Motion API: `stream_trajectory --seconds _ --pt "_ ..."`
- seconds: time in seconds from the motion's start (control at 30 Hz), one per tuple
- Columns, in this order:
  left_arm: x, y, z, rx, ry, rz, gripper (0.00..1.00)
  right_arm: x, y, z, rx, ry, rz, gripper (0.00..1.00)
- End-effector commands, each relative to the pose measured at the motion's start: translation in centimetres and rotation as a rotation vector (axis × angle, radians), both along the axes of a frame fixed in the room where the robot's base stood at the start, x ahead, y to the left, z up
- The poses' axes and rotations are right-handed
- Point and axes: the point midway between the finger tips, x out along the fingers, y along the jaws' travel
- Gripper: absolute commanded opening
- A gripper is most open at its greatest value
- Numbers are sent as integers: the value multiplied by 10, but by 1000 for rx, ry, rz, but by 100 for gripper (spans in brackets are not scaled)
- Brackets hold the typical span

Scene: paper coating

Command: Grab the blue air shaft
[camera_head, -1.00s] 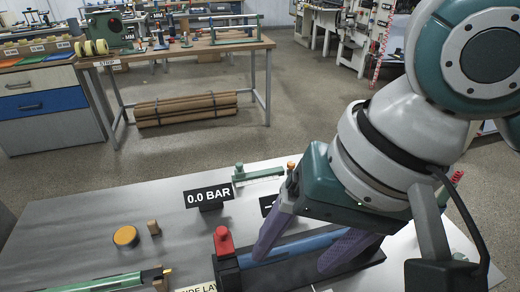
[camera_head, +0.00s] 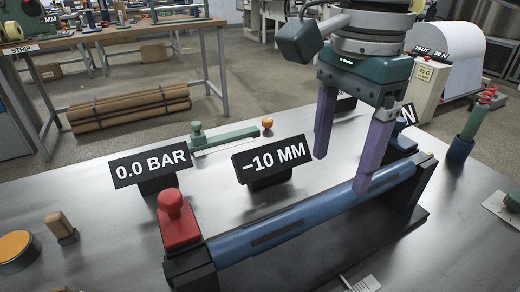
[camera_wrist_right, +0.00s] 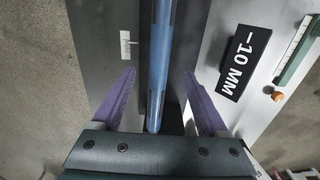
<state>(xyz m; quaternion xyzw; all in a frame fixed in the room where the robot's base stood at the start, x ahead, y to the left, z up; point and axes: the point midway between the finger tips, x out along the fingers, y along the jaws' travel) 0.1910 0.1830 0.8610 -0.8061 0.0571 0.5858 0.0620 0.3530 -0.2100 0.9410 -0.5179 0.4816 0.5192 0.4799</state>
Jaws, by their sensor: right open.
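The blue air shaft (camera_head: 290,228) lies lengthwise across a black stand (camera_head: 395,238), running from a red-knobbed block at its left end to a dark end block at its right. My right gripper (camera_head: 341,172) points down above the shaft's right half, its two purple fingers spread and empty. In the head view, one finger is on the far side and the other overlaps the shaft. In the right wrist view, the shaft (camera_wrist_right: 160,60) runs between the open fingers (camera_wrist_right: 159,75), with a gap on each side. Contact cannot be told. My left gripper is not in view.
The "0.0 BAR" sign (camera_head: 150,166) and "-10 MM" sign (camera_head: 272,160) stand behind the shaft. The red knob (camera_head: 177,222) rises at its left end. A blue cup with a green tool (camera_head: 466,138) stands at the right. The metal table is fairly clear between them.

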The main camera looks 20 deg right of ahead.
Motion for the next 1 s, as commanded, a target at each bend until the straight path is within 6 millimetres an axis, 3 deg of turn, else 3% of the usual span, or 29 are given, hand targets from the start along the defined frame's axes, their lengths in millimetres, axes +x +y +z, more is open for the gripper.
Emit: stream_trajectory --seconds 0.5,0.77,1.0 --pt "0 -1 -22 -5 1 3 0 -2 -1 -65 -1 -1 2 77" --pt "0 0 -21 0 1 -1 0 -2 -1 -67 -1 -3 4 77" --pt "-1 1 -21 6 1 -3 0 -2 0 -67 -1 -3 4 51"
